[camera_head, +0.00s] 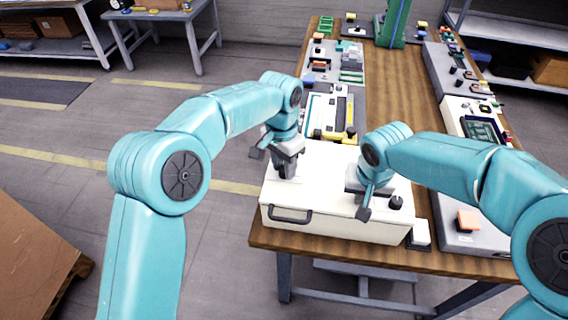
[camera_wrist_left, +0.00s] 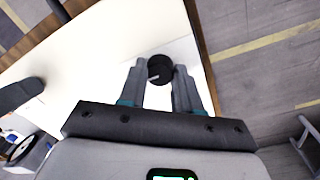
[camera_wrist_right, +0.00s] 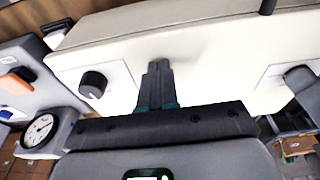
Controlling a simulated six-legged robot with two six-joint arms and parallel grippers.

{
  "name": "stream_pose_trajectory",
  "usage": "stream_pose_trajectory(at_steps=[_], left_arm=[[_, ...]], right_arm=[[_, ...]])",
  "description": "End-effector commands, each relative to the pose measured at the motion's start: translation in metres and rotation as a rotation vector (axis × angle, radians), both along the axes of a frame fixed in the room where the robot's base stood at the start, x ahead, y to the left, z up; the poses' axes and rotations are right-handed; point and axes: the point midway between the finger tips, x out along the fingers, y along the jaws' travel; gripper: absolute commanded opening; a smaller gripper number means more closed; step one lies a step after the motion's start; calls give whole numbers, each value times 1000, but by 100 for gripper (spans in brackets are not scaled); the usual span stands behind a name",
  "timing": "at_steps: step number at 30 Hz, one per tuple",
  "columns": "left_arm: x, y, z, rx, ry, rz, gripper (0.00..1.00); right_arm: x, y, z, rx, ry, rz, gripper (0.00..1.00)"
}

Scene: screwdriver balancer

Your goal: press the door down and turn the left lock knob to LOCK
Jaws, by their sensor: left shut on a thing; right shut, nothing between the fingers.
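The door is the cream lid (camera_head: 325,200) of a box at the near end of the bench; it looks closed, with a dark handle (camera_head: 289,215) on its front. My left gripper (camera_head: 287,172) points down at the lid's left side. In the left wrist view its fingers (camera_wrist_left: 160,88) are closed around the black left lock knob (camera_wrist_left: 160,68), which has a pale pointer line. LOCK lettering is not readable. My right gripper (camera_head: 364,212) is shut and empty, tips down at the lid (camera_wrist_right: 210,50), beside the right knob (camera_head: 396,202). Contact cannot be told exactly.
A tray with a yellow-handled tool (camera_head: 350,130) lies behind the box. A grey panel with an orange block (camera_head: 468,220) and a gauge (camera_wrist_right: 38,130) stand on the right. Wooden bench top (camera_head: 395,90) shows between the rows of equipment.

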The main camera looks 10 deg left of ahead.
Motion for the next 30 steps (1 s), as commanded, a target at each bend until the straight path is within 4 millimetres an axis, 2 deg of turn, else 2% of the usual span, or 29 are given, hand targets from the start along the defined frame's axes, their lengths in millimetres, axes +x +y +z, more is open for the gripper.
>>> stream_pose_trajectory(at_steps=[6, 7, 9, 17, 20, 23, 30], left_arm=[[0, -1, 2, -2, -2, 0, 2], [0, -1, 2, -2, -2, 0, 42], [0, -1, 2, -2, -2, 0, 58], [0, 0, 1, -1, -2, 1, 58], [0, 0, 7, 0, -2, 1, 58], [1, 1, 23, -2, -5, 2, 58], [3, 3, 80, -2, -7, 1, 58]], right_arm=[[0, 0, -3, 0, 3, 1, 0], [0, 0, -2, 0, 3, 1, 0], [0, 0, -2, 0, 3, 1, 0], [-1, 0, -2, 0, 4, 1, 0], [-1, 0, -2, 0, 4, 1, 0], [-1, 0, -2, 0, 4, 1, 0], [-1, 0, -2, -1, 5, 1, 0]])
